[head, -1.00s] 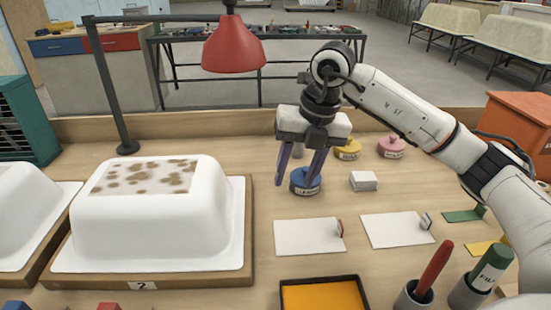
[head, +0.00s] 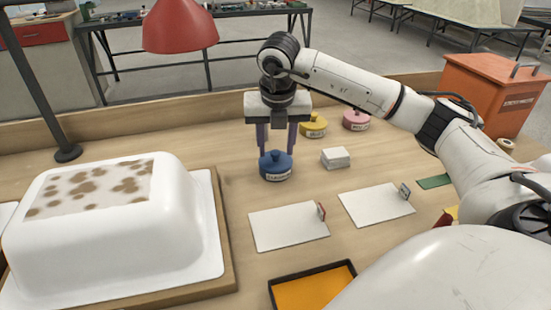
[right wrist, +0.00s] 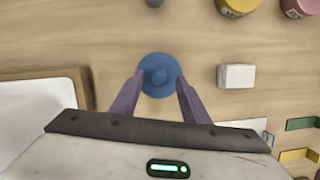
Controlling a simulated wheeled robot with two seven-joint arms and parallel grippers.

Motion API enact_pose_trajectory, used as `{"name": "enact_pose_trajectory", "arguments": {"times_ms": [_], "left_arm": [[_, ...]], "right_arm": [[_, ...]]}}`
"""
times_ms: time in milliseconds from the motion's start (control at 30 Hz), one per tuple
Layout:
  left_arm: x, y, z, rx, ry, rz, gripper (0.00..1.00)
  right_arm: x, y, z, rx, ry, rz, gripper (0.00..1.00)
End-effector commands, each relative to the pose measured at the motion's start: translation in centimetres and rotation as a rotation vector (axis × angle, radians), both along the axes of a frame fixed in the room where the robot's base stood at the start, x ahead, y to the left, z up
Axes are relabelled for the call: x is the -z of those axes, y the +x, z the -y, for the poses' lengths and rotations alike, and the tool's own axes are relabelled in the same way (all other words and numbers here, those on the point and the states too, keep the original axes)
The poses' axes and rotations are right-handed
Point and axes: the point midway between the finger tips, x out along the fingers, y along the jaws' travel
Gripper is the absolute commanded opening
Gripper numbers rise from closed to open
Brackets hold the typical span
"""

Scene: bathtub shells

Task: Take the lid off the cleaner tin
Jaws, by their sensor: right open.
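The cleaner tin (head: 276,174) is a small blue round tin with a pale label. It stands upright on the bench, with its blue knobbed lid (head: 275,158) on top. My right gripper (head: 277,150) points down over it, open, with its two purple fingers to either side of the lid's knob. In the right wrist view the lid (right wrist: 159,75) lies between the open fingertips (right wrist: 159,82); I cannot tell whether they touch it. My left gripper is not in view.
Yellow (head: 313,125) and pink (head: 356,119) tins stand behind right. A white block (head: 336,157) is right of the blue tin. White cards (head: 288,226) lie in front. A white tub shell (head: 110,230) fills the left. A red lamp (head: 180,25) hangs behind left.

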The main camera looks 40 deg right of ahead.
Motion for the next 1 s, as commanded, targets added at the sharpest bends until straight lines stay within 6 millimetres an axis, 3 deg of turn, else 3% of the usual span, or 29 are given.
{"name": "enact_pose_trajectory", "arguments": {"times_ms": [100, 367, 600, 867, 1000], "left_arm": [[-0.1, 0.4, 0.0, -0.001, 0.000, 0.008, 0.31], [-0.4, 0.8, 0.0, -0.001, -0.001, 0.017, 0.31], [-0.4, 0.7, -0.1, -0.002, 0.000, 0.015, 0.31], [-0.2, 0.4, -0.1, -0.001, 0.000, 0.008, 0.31], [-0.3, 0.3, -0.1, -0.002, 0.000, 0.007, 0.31]], "right_arm": [[1.1, 0.2, 0.3, 0.001, 0.000, 0.000, 0.42], [1.3, 0.3, 0.3, 0.000, 0.000, 0.001, 0.42], [1.3, 0.3, 0.3, 0.000, 0.000, 0.001, 0.01], [1.1, 0.3, 0.2, -0.001, 0.001, 0.002, 0.00], [-0.2, 0.4, 0.2, -0.001, 0.002, 0.005, 0.00]]}}
